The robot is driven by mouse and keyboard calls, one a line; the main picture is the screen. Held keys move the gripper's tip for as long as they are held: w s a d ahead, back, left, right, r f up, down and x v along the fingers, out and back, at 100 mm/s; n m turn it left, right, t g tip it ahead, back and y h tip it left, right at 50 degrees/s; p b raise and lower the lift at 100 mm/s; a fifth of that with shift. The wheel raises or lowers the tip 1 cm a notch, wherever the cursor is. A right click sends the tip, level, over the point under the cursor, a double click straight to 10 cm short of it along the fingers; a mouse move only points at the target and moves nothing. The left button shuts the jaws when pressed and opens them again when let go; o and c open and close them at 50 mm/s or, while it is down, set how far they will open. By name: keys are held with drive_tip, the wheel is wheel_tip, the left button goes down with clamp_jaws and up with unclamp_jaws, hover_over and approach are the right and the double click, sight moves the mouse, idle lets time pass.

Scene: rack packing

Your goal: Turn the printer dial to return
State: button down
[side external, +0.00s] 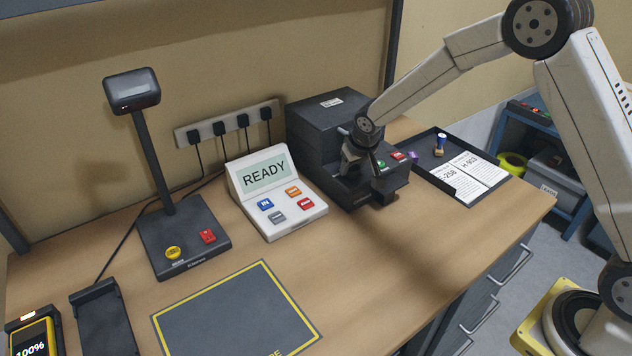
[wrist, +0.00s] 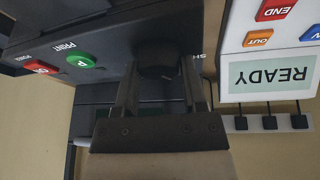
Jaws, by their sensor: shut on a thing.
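The printer is a dark box (side external: 325,125) at the back of the bench, with a green button and a red button on its front. In the wrist view its dark front panel (wrist: 60,35) shows upside down, with the green PRINT button (wrist: 82,61) and the red button (wrist: 42,67). The dark round dial (wrist: 157,71) is between my two fingers. My gripper (wrist: 157,66) is shut on the dial, one finger on each side. My gripper also shows in the side view (side external: 352,165), against the printer front. The dial's marks are mostly hidden; I cannot tell its setting.
A white terminal (side external: 288,218) reading READY, with several buttons, stands left of the printer. A scanner stand (side external: 185,240) is further left. A black tray (side external: 427,180) with label sheets lies right of the printer. A dark mat (side external: 235,315) lies clear in front.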

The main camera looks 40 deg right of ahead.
drive_tip(key=shift+m+g+h, duration=0.4)
drive_tip(key=shift+m+h, duration=0.4)
drive_tip(key=shift+m, duration=1.4)
drive_tip(key=shift+c, duration=0.7)
unclamp_jaws()
drive_tip(key=v, duration=0.7)
drive_tip(key=shift+a+r, duration=0.2)
drive_tip(key=shift+r, duration=0.2)
drive_tip(key=shift+s, duration=0.15)
drive_tip(key=s+f+n+y, duration=0.1)
drive_tip(key=s+n, duration=0.2)
drive_tip(key=s, duration=0.8)
drive_tip(key=s+f+n+g+y, duration=0.1)
drive_tip(key=s+f+n+y, duration=0.1)
drive_tip(key=s, duration=1)
drive_tip(key=shift+s+d+n, duration=0.2)
drive_tip(key=shift+s+n, duration=0.15)
drive_tip(key=shift+n, duration=0.25)
